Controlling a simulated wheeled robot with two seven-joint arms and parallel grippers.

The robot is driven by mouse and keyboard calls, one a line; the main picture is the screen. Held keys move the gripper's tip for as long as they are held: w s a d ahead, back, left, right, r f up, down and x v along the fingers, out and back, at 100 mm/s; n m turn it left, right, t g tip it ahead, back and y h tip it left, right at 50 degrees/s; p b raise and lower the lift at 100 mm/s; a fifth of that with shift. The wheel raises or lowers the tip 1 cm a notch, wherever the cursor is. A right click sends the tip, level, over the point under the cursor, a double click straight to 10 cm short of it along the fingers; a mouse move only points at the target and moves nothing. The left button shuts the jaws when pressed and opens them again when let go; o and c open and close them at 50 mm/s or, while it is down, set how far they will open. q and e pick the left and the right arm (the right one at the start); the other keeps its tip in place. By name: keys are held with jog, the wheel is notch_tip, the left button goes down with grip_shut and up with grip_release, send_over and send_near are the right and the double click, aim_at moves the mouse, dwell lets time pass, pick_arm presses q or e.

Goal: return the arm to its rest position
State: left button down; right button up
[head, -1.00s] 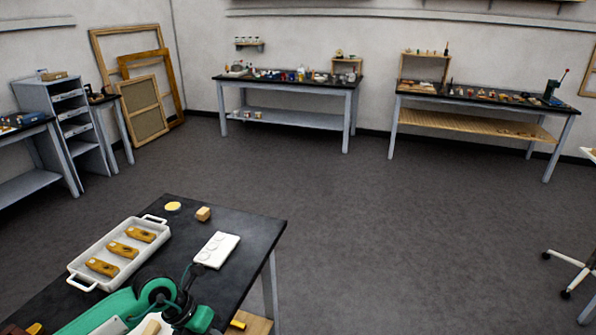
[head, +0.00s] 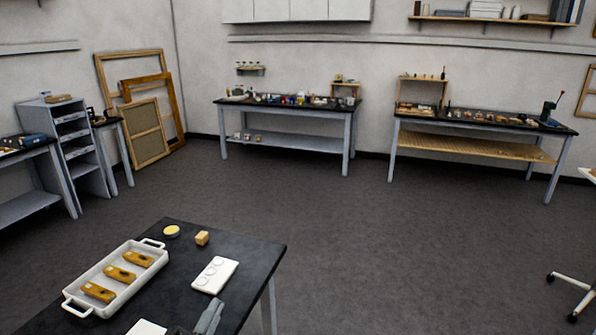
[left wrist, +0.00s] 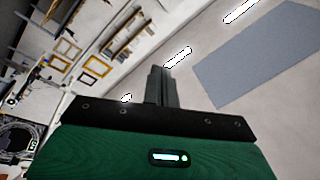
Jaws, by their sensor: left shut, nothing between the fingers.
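My left gripper (head: 209,317) shows at the bottom edge of the head view, in front of the near black table (head: 258,253). Only its grey fingers and a dark part of its body are in view there. In the left wrist view the left gripper (left wrist: 161,72) has its fingers together with nothing between them. That wrist view is tilted and looks across the room at the wall and ceiling. My right gripper is in neither view.
A white tray (head: 78,297) with gilt fragments (head: 120,275) stands on the near table. Open floor (head: 400,260) lies beyond, with workbenches along the walls.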

pick_arm(q)
jog(key=s+a+f+n+g+y, duration=0.4)
jog(key=f, duration=0.3)
jog(key=s+a+f+n+g+y, duration=0.3)
jog(key=a+f+n, duration=0.15)
jog(key=f, duration=0.25)
jog(key=s+d+f+n+g+h, duration=0.1)
jog(key=s+f+g, duration=0.35)
jog(key=s, duration=0.35)
jog(key=s+d+f+n+g+h, duration=0.1)
jog(key=s+f+n+g, duration=0.1)
jog(key=s+f+g, duration=0.45)
notch_tip(320, 180, down, 28)
jog(key=s, duration=0.3)
jog(key=s+a+f, duration=0.1)
jog(key=s+f, duration=0.8)
jog(key=f, duration=0.1)
jog(key=s+a+f+g, duration=0.1)
jog(key=s+a+f, duration=0.1)
jog(key=s+f, duration=0.8)
jog(key=shift+a+f+m, duration=0.15)
jog(key=shift+a+m, duration=0.15)
jog(key=shift+m, duration=0.15)
